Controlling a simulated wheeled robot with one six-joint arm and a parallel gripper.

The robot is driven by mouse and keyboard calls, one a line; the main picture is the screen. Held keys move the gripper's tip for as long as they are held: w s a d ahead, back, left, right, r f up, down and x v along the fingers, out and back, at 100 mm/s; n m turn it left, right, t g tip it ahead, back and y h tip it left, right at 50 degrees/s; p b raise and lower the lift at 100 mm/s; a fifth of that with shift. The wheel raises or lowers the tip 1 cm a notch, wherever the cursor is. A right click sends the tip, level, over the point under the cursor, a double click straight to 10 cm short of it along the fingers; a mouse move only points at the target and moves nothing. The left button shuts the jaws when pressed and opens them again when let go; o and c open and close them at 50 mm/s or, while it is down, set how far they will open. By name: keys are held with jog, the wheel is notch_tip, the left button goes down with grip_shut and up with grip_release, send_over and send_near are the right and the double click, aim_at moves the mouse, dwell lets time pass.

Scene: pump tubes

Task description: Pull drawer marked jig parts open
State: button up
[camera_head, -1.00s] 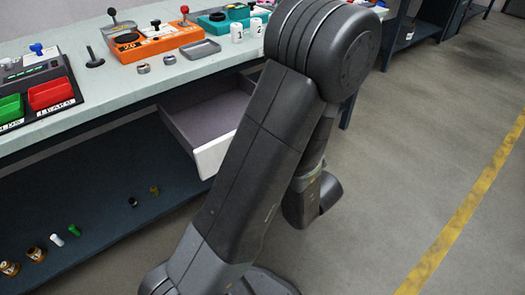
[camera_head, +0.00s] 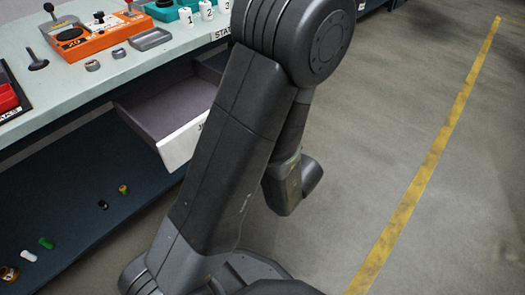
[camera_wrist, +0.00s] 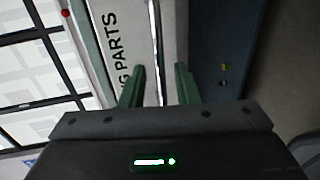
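The drawer (camera_head: 183,143) under the workbench stands pulled out, its grey inside empty where it shows. Its white front is partly hidden behind my arm, and only the start of its lettering shows. In the wrist view the drawer front (camera_wrist: 113,75) carries sideways lettering ending in "G PARTS". A thin bright handle bar (camera_wrist: 157,45) runs along it. My gripper (camera_wrist: 161,75) has its two green fingers apart, one on each side of the bar, with gaps visible. The head view hides my gripper behind the arm.
The workbench top (camera_head: 75,93) holds an orange control box (camera_head: 97,35), a small grey tray (camera_head: 150,39) and numbered white cups (camera_head: 206,10). Small coloured parts lie on the lower shelf (camera_head: 75,200). Open floor (camera_head: 370,130) with a yellow line lies to the right.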

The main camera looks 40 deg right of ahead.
jog(key=p+v, duration=0.2)
jog(key=v, duration=0.8)
jog(key=shift+w, duration=0.1)
dwell(0.4)
jog(key=shift+b+x, duration=1.65)
jog(key=shift+x, duration=5.15)
